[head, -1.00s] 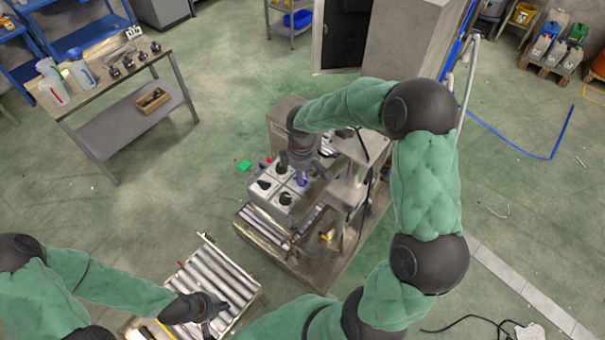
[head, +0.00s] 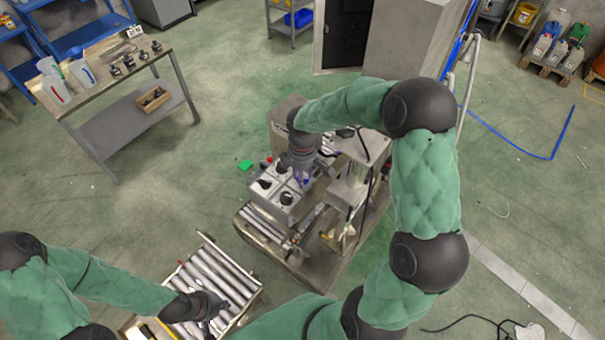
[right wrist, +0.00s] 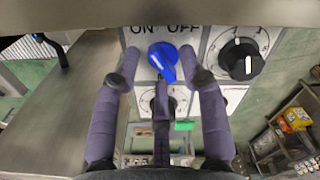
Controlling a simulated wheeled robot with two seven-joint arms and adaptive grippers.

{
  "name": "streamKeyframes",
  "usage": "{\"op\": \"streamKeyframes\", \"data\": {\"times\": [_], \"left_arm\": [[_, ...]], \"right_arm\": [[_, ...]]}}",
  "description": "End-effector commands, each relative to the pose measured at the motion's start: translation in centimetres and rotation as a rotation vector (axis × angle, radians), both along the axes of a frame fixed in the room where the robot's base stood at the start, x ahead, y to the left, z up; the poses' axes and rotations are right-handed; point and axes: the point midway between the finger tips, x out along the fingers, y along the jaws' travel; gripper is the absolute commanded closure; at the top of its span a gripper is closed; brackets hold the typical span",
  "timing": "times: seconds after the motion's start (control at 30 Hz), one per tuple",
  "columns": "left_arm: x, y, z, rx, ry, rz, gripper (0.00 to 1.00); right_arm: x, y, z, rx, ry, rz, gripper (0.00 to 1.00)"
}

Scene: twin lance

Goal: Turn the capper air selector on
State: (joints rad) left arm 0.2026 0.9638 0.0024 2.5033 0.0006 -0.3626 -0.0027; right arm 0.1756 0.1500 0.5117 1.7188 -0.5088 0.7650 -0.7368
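The blue selector knob (right wrist: 163,60) sits on a light panel under the printed words ON and OFF in the right wrist view. My right gripper (right wrist: 161,70) is open, with purple fingers on both sides of the knob and visible gaps. A further finger shows below it. In the head view the right gripper (head: 302,178) is over the grey control box (head: 285,208), hiding part of it. My left gripper (head: 215,318) is open and empty over the roller conveyor at the bottom.
A black knob (right wrist: 242,62) is right of the blue one, and another black knob sits below, partly hidden by a finger. A roller conveyor (head: 215,275) stands in front. A workbench (head: 100,75) is far left, with open floor between.

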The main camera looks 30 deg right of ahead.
Motion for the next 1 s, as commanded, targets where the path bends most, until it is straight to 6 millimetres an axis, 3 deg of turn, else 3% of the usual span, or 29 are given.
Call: {"op": "streamKeyframes", "data": {"times": [0.37,0.8,1.0], "left_arm": [[0.0,0.0,0.0,0.000,0.000,0.000,1.00],[0.0,0.0,0.0,0.000,0.000,0.000,1.00],[0.0,0.0,0.0,0.000,0.000,0.000,1.00]], "right_arm": [[0.1,-0.1,1.0,-0.002,-0.004,-0.002,0.57],[0.1,0.0,9.1,0.000,-0.004,0.000,0.57],[0.1,0.0,11.4,-0.001,-0.002,0.000,0.57]]}}
